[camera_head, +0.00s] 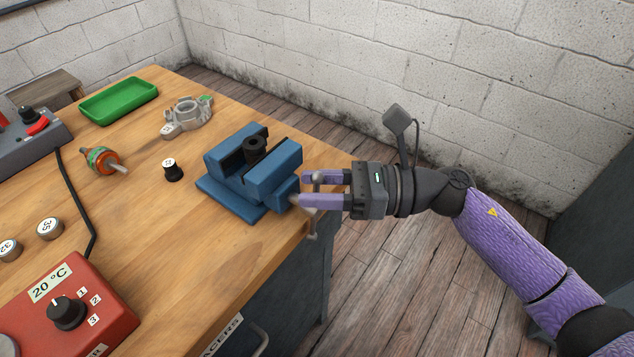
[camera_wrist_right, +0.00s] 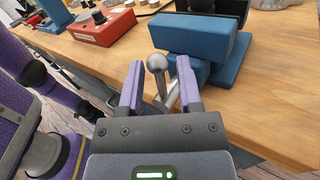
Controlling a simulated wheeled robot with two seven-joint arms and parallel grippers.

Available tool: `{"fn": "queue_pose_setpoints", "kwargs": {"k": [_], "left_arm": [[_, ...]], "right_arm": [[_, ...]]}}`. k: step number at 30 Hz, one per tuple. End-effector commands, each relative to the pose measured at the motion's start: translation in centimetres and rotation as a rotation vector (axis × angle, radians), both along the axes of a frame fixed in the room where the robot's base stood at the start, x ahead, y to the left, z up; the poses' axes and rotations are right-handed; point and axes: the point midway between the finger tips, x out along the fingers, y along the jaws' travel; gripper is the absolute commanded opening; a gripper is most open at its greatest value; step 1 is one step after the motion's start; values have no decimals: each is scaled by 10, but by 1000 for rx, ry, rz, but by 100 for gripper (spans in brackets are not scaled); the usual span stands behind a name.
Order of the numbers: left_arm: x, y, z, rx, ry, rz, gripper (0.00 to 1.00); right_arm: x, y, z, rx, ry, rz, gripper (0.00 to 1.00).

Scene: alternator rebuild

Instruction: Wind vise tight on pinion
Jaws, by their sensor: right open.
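The blue vise (camera_head: 272,180) stands at the table's right edge in the head view. A dark round pinion (camera_head: 254,148) sits upright between its jaws; I cannot tell how firmly it is gripped. My right gripper (camera_head: 312,188) is open, with its two purple fingers on either side of the vise handle (camera_head: 316,180). In the right wrist view, the handle's ball end (camera_wrist_right: 156,62) shows between the open fingers (camera_wrist_right: 158,86), apart from them. The vise (camera_wrist_right: 200,40) is just beyond. My left gripper is not in view.
On the wooden table (camera_head: 160,240) are a green tray (camera_head: 118,112), a grey metal housing (camera_head: 186,116), a rotor (camera_head: 102,160), a small black-sided cap (camera_head: 172,174) and a red control box (camera_head: 84,312). A black cable crosses the left side.

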Motion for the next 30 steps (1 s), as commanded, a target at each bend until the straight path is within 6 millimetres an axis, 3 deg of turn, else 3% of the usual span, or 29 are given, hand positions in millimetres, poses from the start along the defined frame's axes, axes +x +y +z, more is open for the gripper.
{"fn": "queue_pose_setpoints", "kwargs": {"k": [8,12,15,30], "left_arm": [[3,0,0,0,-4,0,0],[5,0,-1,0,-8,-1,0],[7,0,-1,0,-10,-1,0],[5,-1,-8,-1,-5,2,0]], "right_arm": [[0,3,0,0,1,-2,44],[0,3,0,0,1,-2,15],[0,3,0,0,1,-2,0],[2,2,-3,31,43,-2,0]]}}
